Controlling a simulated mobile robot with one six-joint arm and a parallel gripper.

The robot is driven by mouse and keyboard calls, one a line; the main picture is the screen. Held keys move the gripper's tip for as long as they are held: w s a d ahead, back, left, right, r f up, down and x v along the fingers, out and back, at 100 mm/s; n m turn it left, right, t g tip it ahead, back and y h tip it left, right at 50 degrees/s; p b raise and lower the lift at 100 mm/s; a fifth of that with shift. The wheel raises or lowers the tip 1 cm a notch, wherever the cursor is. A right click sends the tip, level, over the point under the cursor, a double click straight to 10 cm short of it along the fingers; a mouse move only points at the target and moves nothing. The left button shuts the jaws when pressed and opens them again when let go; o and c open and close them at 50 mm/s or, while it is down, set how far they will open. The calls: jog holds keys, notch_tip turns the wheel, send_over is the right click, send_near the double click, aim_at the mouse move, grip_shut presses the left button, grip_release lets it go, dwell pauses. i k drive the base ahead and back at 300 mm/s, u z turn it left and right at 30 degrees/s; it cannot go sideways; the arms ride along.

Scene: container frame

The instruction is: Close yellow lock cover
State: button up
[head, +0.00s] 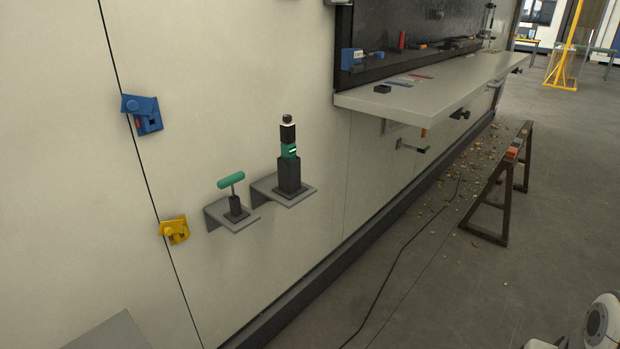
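The yellow lock (174,231) is on the pale wall at the lower left, across a dark vertical seam. Its cover appears as a yellow plate with a round knob on its left part. At this size I cannot tell how far the cover stands open. My gripper is not in view. A white rounded part at the bottom right corner looks like part of my own arm, and it is far from the lock.
A blue lock (143,114) sits higher on the seam. Right of the yellow lock, small grey shelves hold a green-handled tool (233,190) and a black-and-green device (289,160). A long shelf (430,95) juts from the wall. A sawhorse (500,190) and cable lie beyond open floor.

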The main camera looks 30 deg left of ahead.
aim_at(169, 227)
jog(key=i, duration=0.45)
jog(key=u, duration=2.1)
jog(key=i, duration=0.65)
jog(key=u, duration=0.5)
